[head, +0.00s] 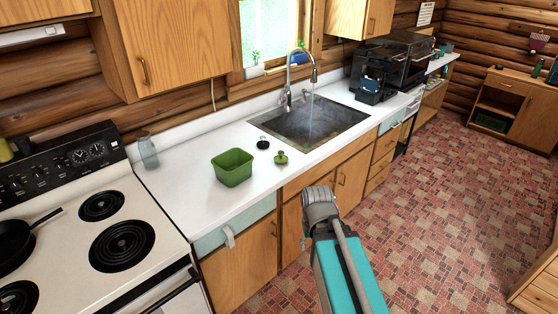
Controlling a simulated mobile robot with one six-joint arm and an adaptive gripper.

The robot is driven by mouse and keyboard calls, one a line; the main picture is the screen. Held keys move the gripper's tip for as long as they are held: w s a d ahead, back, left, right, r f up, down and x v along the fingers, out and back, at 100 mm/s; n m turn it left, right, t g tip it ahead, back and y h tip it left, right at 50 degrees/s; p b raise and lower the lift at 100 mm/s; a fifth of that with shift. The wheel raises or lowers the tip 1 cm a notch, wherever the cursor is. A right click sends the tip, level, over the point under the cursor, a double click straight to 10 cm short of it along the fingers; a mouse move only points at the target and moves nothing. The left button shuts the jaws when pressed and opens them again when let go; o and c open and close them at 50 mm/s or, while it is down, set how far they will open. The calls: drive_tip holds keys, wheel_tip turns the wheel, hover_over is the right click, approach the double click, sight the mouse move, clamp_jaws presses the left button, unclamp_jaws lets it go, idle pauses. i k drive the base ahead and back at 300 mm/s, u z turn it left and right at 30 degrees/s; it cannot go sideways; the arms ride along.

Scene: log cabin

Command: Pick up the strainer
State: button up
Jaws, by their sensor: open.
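No object is clearly recognisable as a strainer. Two small objects lie on the white counter in front of the sink: a dark round one (263,145) and a green one with a knob-like top (281,158). Either might be the strainer; they are too small to tell. They sit close together but apart, right of a green rectangular tub (232,168). My arm reaches up from the bottom of the head view, its grey joint in front of the lower cabinets. My gripper is not visible in this view.
The sink (312,122) with its tall faucet (291,80) lies behind the small objects. A glass jar (147,150) stands near the stove (90,235), which holds a dark pan (14,240). A dark rack (373,85) stands right of the sink. The counter's front left is clear.

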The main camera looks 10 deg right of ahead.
sight(280, 159)
drive_tip(key=u, duration=0.1)
drive_tip(key=i, duration=1)
drive_tip(key=z, duration=0.05)
